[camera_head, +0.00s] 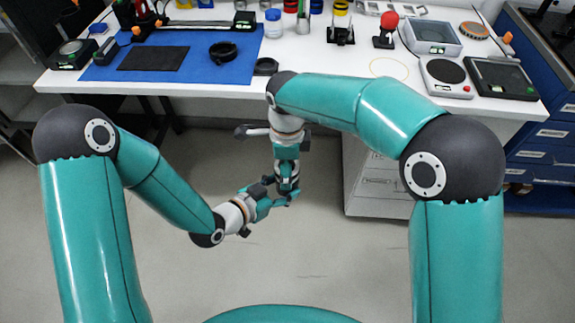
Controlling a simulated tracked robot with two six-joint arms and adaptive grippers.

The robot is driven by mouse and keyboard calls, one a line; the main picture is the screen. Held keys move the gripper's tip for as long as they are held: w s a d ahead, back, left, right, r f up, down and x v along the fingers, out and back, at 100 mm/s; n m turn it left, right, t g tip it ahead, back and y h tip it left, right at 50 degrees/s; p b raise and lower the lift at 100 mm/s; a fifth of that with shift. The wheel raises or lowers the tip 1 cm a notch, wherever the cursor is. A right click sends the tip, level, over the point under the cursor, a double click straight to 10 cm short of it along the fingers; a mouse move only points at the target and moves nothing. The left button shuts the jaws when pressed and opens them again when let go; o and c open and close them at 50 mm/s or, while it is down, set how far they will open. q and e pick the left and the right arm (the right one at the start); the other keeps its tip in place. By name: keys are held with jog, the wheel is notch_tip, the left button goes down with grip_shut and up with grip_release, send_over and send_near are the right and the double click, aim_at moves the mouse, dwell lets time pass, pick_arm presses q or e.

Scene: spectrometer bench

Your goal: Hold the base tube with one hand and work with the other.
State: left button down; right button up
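A short black ring-shaped tube (223,57) stands on the blue mat (245,72); I cannot tell for certain whether it is the base tube. A lower black ring (265,66) lies by the mat's right front edge. My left gripper (278,202) and my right gripper (288,190) are close together in front of the table, below its top and well apart from both rings. The left points right, and the right points down. Their fingers overlap in the view and are too small to tell whether they are open or hold anything.
A dark flat pad (153,59) lies on the mat. A small scale (446,76), a dark tray (500,78), a clear-lidded box (431,37) and a red-balled stand (385,33) fill the right side. The white table (325,70) is bare at centre front.

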jog(key=shift+r, duration=2.25)
jog(key=shift+c, duration=0.5)
